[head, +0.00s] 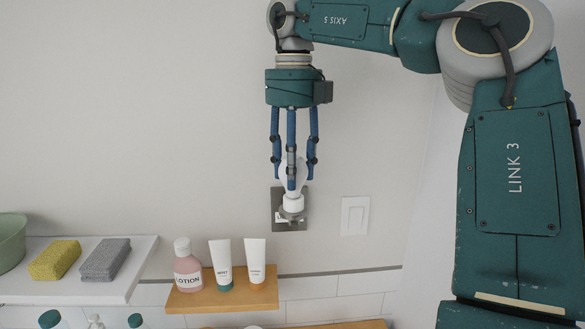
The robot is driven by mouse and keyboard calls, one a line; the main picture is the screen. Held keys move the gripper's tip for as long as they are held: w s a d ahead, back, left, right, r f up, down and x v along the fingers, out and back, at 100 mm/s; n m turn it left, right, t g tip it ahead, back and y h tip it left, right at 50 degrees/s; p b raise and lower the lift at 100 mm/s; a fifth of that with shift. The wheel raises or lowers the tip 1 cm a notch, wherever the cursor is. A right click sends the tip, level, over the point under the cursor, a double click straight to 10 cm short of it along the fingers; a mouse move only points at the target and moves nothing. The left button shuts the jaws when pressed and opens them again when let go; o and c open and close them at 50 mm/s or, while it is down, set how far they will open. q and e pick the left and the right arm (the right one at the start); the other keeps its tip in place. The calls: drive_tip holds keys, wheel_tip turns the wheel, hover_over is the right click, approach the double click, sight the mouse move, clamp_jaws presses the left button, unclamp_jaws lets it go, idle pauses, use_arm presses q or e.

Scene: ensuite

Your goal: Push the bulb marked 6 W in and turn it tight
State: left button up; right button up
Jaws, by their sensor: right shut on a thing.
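The white bulb (299,175) is upright, base down, above a white socket (292,204) on a grey metal wall plate (289,225). My right gripper (293,178) points straight down from above. Its blue fingers are shut around the bulb's glass. The bulb's lower end meets the socket or sits right at it; I cannot tell how deep it is in. The fingers cover much of the glass, and no 6 W mark can be read. My left gripper is not in view.
A white light switch (355,215) is on the wall right of the socket. Below, a wooden shelf (223,298) holds a lotion bottle (187,268) and two tubes. A white shelf (75,289) at left holds a yellow sponge (55,259), a grey sponge (105,259) and a green bowl (11,242).

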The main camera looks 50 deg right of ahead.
drive_tip(key=o, duration=1.2)
drive_tip(key=shift+f, duration=0.15)
drive_tip(key=o, duration=0.3)
drive_tip(key=shift+d, duration=0.25)
drive_tip(key=r, duration=0.6)
drive_tip(key=shift+w+d+r, duration=0.15)
drive_tip(key=shift+w+r, duration=0.1)
drive_tip(key=shift+r, duration=0.45)
drive_tip(key=shift+s, duration=0.1)
